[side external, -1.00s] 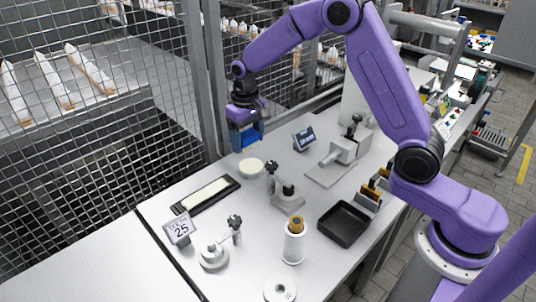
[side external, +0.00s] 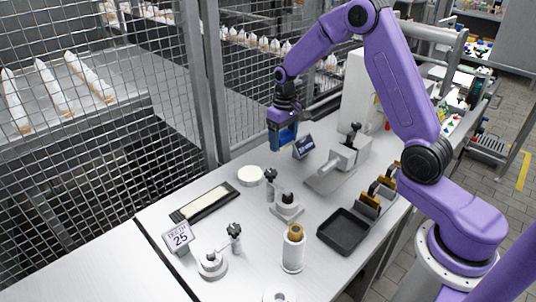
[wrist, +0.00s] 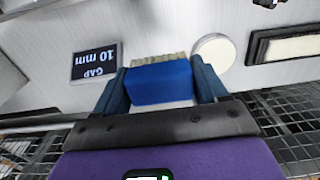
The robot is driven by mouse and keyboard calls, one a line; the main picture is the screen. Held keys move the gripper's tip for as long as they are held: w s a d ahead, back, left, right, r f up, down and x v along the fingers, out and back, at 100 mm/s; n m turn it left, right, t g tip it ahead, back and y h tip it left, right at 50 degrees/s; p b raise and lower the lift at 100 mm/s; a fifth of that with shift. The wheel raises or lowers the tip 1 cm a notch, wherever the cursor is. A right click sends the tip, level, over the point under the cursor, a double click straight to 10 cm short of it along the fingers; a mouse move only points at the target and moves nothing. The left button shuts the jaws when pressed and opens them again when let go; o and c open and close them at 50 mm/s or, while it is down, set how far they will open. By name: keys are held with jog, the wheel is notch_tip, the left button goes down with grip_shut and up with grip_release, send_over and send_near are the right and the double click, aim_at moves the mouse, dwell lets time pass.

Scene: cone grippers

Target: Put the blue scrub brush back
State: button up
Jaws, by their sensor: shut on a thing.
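My gripper (side external: 283,137) is shut on the blue scrub brush and holds it above the back of the table. In the wrist view the blue scrub brush (wrist: 160,83) sits between the two dark blue fingers, with its tan bristles facing away from the palm. In the side view the brush is hard to tell apart from the fingers. A black rack (side external: 384,186) with brown-and-black brush-like items stands at the table's right edge, beside a black tray (side external: 343,243).
Near the gripper are a small "GAP 10 mm" display (wrist: 95,62), a round white dish (side external: 250,175) and a grey clamp device (side external: 343,160). A black-framed pad (side external: 205,203), metal stands (side external: 287,207) and a white spool (side external: 293,250) stand nearer. A mesh fence (side external: 100,90) borders the left.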

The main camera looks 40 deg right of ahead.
send_over(268, 161)
notch_tip(268, 161, down, 6)
jog(key=shift+s+f, duration=0.15)
jog(key=shift+f, duration=0.1)
jog(key=shift+w+f, duration=0.2)
jog(key=shift+f, duration=1.55)
jog(key=shift+f, duration=0.15)
jog(key=o, duration=1)
